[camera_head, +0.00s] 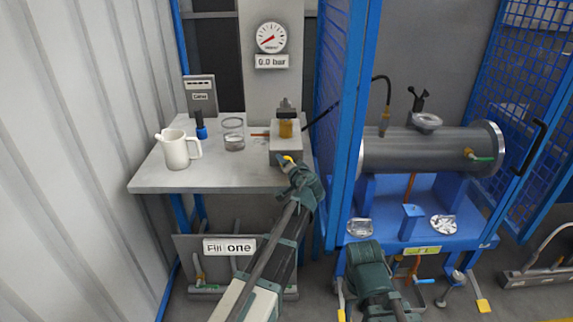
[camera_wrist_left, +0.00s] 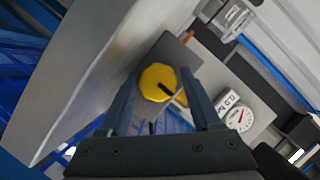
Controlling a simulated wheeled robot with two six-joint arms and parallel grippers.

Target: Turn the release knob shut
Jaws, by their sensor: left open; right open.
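The yellow release knob (camera_wrist_left: 157,82), with a black mark on its face, shows in the left wrist view. It sits on the side of the grey pump block (camera_head: 286,140) on the bench. My left gripper (camera_wrist_left: 159,76) is open, with its fingers on either side of the knob; I cannot tell whether they touch it.
The bench (camera_head: 165,182) holds a white jug (camera_head: 180,150), a glass jar (camera_head: 233,135) and a blue-black bottle (camera_head: 201,128). A gauge (camera_head: 271,38) reads 0.0 bar. A blue mesh door (camera_head: 345,110) stands between bench and the flanged steel shell (camera_head: 425,150).

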